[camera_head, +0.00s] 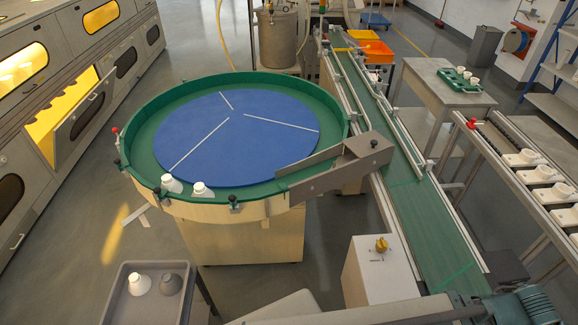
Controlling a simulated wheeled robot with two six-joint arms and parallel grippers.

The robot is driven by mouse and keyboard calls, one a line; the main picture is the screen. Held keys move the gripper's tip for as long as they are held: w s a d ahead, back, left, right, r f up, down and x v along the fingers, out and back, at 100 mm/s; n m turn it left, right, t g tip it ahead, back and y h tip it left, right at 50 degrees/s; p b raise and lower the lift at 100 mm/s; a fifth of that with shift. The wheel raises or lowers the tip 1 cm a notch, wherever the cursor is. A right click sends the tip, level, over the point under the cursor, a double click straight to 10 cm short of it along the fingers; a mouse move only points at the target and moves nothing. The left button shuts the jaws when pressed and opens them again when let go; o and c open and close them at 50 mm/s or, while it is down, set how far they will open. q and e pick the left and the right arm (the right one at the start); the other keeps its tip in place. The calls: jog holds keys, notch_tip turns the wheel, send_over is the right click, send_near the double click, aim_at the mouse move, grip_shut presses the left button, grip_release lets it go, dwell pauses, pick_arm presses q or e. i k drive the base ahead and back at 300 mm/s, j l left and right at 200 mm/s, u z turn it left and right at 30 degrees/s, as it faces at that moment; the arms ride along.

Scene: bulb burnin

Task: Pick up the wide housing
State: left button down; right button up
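I cannot tell for certain which piece is the wide housing. A white housing (139,284) with a wide flared base and narrow top stands in a grey tray (123,312) at the lower left. A grey cone-shaped piece (171,284) stands right beside it. Two more white housings sit on the green rim of the round table, one (172,184) at its front left and one (201,190) just to the right. Neither of my grippers shows in the head view.
The round table has a blue disc (225,150) and a green raised rim. A metal guide (340,165) leads to a green conveyor (420,205). A white control box (380,272) stands beside it. White parts sit on a rack (520,178) at right. A small table holds a green tray (460,80).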

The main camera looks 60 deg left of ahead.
aim_at(200, 190)
jog(key=k+j+u, duration=0.1)
jog(key=u, duration=0.35)
jog(key=k+j+u, duration=0.1)
jog(key=j+u, duration=0.2)
jog(key=u, duration=0.2)
jog(key=k+l+u, duration=0.1)
jog(key=u, duration=1.7)
jog(key=i+j+u, duration=0.25)
jog(key=i, duration=0.15)
